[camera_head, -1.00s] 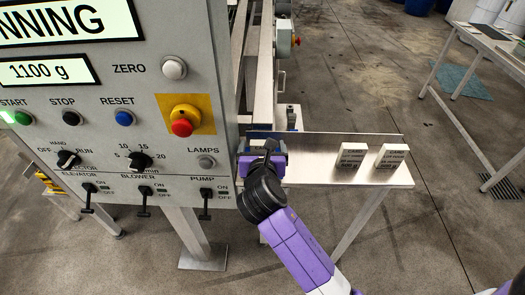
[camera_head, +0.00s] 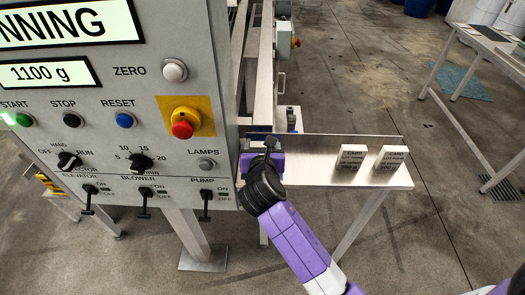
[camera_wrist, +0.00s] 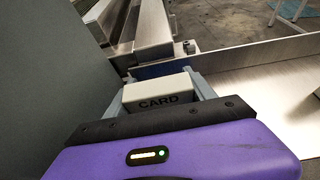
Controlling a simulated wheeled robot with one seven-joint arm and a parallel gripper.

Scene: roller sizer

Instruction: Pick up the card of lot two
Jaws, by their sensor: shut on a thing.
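My gripper (camera_wrist: 158,98) is shut on a white card block (camera_wrist: 157,92), whose visible edge reads "CARD" in the wrist view. The lot number on the held card is hidden from me. In the head view my gripper (camera_head: 271,146) is over the left end of a metal shelf (camera_head: 322,180), beside the control panel, and its body hides the held card. Two more white cards stand upright on the shelf to the right: one card (camera_head: 351,165) nearer the middle and one card (camera_head: 389,165) nearer the right end. Their small print is hard to read.
The grey control panel (camera_head: 222,80) with knobs, switches and a red stop button (camera_head: 182,130) stands close to the left of my arm. A low back lip (camera_head: 330,142) runs behind the shelf. A table (camera_head: 490,45) stands at the far right, over open floor.

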